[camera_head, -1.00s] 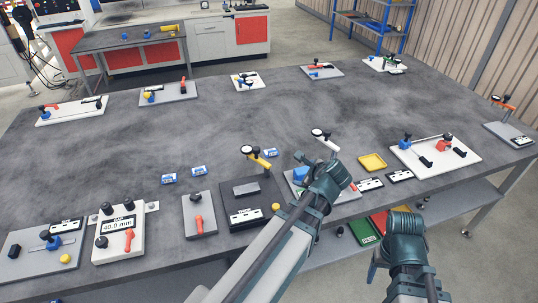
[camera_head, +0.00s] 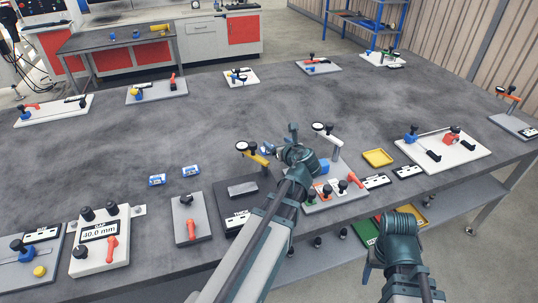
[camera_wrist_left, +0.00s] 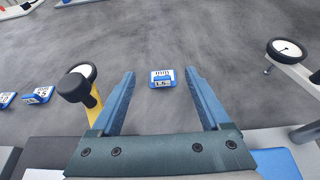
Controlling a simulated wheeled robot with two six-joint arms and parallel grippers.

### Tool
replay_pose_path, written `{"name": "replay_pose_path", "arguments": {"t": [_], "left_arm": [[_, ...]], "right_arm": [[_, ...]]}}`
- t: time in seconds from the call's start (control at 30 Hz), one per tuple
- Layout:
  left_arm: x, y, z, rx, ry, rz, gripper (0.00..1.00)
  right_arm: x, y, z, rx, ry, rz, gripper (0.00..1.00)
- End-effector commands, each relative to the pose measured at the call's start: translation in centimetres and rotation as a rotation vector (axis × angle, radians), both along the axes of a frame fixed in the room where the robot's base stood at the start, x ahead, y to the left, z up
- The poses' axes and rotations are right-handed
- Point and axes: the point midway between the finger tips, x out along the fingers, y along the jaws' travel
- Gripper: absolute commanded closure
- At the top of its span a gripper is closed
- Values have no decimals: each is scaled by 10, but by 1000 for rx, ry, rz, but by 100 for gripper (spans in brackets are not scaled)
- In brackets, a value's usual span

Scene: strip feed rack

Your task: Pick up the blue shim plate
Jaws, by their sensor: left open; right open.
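Several small blue-and-white shim plates lie flat on the grey table. One shim plate (camera_head: 268,149) is partly hidden beside my left gripper (camera_head: 294,138) in the head view. In the left wrist view this shim plate (camera_wrist_left: 162,78) shows between and beyond the fingertips of my open, empty left gripper (camera_wrist_left: 160,80), apart from both fingers. It seems to be marked 1.5. Two more shim plates (camera_head: 157,180) (camera_head: 191,170) lie to the left; they also show at the wrist view's left edge (camera_wrist_left: 38,94). My right gripper (camera_head: 403,222) is at the table's front edge, its fingers mostly hidden.
A dial gauge on a yellow arm (camera_head: 252,151) stands left of my left gripper, and another dial gauge (camera_head: 322,129) stands to the right. A yellow tray (camera_head: 377,158) lies further right.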

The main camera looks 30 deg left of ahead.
Motion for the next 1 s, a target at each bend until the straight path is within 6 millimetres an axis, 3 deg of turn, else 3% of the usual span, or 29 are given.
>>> {"name": "replay_pose_path", "arguments": {"t": [0.03, 0.37, 0.5, 0.73, 1.0], "left_arm": [[0, 0, -16, 0, 0, 0, 20], [0, 0, -63, -1, 0, 0, 20], [15, 16, -63, -1, 0, 1, 20], [17, 19, -63, -2, -1, 1, 20], [37, 42, -78, -1, -1, 3, 20]], "right_arm": [[0, 0, -16, 0, 0, 0, 33], [0, 0, -63, 0, 0, 1, 33], [0, 0, -63, 0, 0, 1, 33], [0, 0, -63, 0, 0, 1, 33], [0, 0, -78, 0, 0, 1, 33]]}}
